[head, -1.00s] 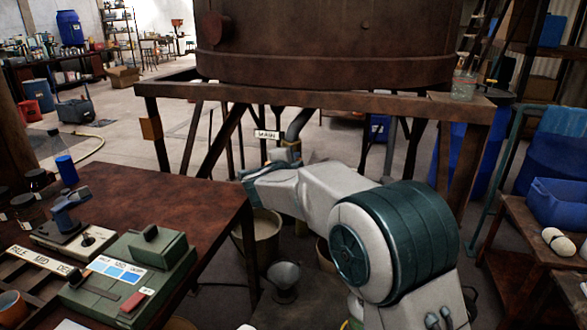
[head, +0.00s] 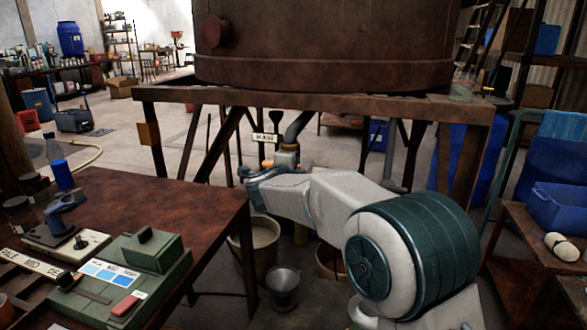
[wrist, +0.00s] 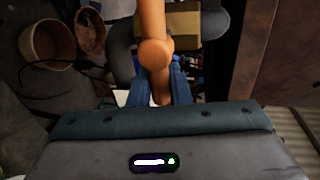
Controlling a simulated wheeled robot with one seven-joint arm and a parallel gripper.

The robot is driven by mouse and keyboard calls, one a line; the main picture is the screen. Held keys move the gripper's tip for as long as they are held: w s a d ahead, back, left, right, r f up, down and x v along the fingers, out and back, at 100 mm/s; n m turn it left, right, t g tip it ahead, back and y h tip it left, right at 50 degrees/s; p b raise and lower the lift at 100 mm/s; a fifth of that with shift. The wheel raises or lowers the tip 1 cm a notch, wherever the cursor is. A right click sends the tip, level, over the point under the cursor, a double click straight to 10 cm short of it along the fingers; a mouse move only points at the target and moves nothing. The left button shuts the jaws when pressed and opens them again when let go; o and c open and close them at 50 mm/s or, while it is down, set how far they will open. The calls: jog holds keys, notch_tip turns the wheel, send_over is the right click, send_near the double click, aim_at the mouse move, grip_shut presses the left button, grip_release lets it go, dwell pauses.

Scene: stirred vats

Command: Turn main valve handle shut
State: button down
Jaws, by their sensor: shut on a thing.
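The main valve's orange handle (wrist: 155,55) runs down from the top of the wrist view, with a round knob along it. My gripper (wrist: 161,90) has its blue fingers shut on the lower end of this handle. In the head view a "MAIN" sign (head: 265,138) hangs under the vat (head: 325,45), beside a dark grey outlet pipe (head: 298,126). A small bit of orange shows below the sign, at the end of my arm. My arm hides the fingers and most of the handle there.
A brown table (head: 180,210) with a green test box (head: 130,280) stands at left. Buckets (head: 258,245) stand on the floor below my arm. The vat's rusty frame (head: 330,104) crosses above it.

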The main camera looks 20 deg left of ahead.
jog(key=c, duration=1.4)
grip_release()
jog(key=s+r+p, duration=0.1)
jog(key=s+r, duration=0.1)
jog(key=s, duration=1.1)
jog(key=shift+s+r, duration=0.25)
jog(key=shift+s, duration=0.05)
jog(key=shift+d, duration=0.1)
jog(key=d+r+n+g+y+p, duration=0.2)
jog(key=d+r+n+y+p, duration=0.3)
jog(key=d+r+n+p, duration=0.45)
jog(key=s+d+f+n+g+h+p, duration=0.2)
jog(key=s+d+n+g+p, duration=0.2)
jog(key=s+d, duration=0.8)
jog(key=s+d+f+n+g+h+p, duration=0.2)
jog(key=s+d+g+p, duration=0.4)
jog(key=s+d, duration=0.6)
jog(key=d+n+g+h, duration=0.1)
jog(key=d+n, duration=0.1)
jog(key=shift+d, duration=0.3)
